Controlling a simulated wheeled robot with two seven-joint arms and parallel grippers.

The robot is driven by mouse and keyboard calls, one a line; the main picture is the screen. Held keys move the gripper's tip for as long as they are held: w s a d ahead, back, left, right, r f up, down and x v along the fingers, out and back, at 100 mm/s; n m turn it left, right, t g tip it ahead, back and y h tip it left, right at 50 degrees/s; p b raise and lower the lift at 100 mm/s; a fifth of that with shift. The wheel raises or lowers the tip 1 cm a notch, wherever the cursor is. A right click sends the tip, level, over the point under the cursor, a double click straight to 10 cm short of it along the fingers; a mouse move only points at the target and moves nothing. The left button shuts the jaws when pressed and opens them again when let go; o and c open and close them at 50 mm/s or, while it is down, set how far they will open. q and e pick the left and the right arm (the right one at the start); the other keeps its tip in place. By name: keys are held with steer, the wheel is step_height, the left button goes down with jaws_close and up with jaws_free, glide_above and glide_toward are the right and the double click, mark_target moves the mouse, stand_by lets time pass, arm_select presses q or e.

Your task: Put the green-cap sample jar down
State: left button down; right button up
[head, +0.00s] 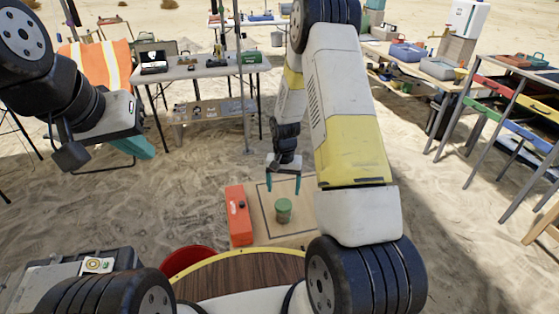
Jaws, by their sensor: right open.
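The green-cap sample jar (283,211) stands upright on a light wooden board (261,200), inside a dark square outline. My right gripper (284,188) is above and just behind the jar, pointing down. Its two teal fingers are spread apart with nothing between them, and the jar appears clear of them. My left gripper (136,149) is at the left, away from the jar, with a teal finger showing. Its jaw opening cannot be made out from this side.
An orange-red box (239,215) lies just left of the jar on the board. A red bucket (188,262) is at the front left. A table (205,68) with equipment stands behind. Shelves and coloured drawers (500,99) line the right. Open sand lies between.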

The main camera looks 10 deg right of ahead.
steer(key=s+r+n+t+y, duration=0.15)
steer(key=s+r, duration=0.25)
steer(key=r, duration=0.9)
steer(key=s+r+t, duration=0.2)
steer(key=s+r, duration=0.1)
steer(key=r, duration=1)
steer(key=s+a+r+n+t, duration=0.1)
steer(key=s+r, duration=0.4)
steer(key=s, duration=0.3)
steer(key=s+a+r+n+t, duration=0.1)
steer(key=s+r+n, duration=0.1)
steer(key=s+r, duration=0.4)
steer(key=s, duration=0.3)
steer(key=shift+s+r+y, duration=0.15)
steer(key=shift+r+y, duration=0.15)
steer(key=shift+y, duration=0.05)
